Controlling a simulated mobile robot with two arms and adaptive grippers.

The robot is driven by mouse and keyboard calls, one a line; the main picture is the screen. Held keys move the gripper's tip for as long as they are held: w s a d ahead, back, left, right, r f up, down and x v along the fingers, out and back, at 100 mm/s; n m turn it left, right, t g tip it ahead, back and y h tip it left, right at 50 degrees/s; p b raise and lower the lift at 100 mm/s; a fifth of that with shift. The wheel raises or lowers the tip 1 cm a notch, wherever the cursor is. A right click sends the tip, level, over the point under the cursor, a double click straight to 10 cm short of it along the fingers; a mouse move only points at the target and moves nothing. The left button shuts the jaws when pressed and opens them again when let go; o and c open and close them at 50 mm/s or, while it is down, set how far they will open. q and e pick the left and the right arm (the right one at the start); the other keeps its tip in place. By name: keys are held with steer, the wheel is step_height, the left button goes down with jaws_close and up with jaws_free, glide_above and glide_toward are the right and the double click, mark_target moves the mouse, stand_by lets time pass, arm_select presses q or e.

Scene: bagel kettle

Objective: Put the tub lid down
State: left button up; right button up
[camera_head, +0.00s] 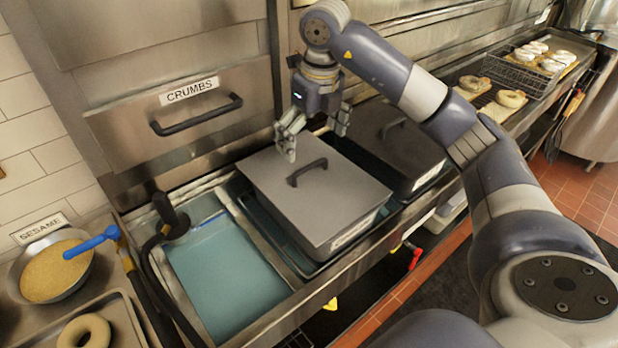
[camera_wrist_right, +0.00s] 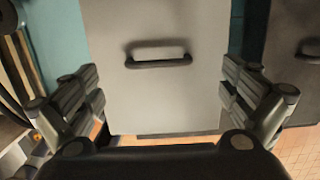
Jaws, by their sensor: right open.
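A flat grey tub lid (camera_head: 280,187) with a dark handle (camera_head: 307,172) lies on the tub (camera_head: 355,231) in the middle of the counter. It looks level and seated on the tub. My right gripper (camera_head: 314,139) is above the lid's far edge, open and empty, apart from the handle. In the right wrist view the lid (camera_wrist_right: 160,95) and its handle (camera_wrist_right: 158,62) show between the spread fingers, with nothing held. My left gripper is not in view.
A second dark lidded tub (camera_head: 400,150) stands right of it. A blue-green water basin (camera_head: 222,270) with a black hose lies left. A sesame bowl (camera_head: 55,272) with a blue scoop and a bagel (camera_head: 84,332) sit far left. Several bagels on racks (camera_head: 500,97) are at the back right.

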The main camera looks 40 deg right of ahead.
mark_target(311, 165)
steer(key=shift+d+f, duration=0.15)
steer(key=shift+f, duration=0.75)
steer(key=shift+s+f+p, duration=0.1)
steer(key=shift+f+p, duration=0.35)
steer(key=shift+f, duration=0.15)
steer(key=f, duration=0.1)
steer(key=f+p, duration=0.1)
steer(key=f, duration=0.1)
steer(key=shift+a+f, duration=0.15)
steer(key=shift+a, duration=0.15)
steer(key=shift+f, duration=0.45)
steer(key=c, duration=1.2)
steer(key=shift+c, duration=0.2)
steer(key=shift+r, duration=0.15)
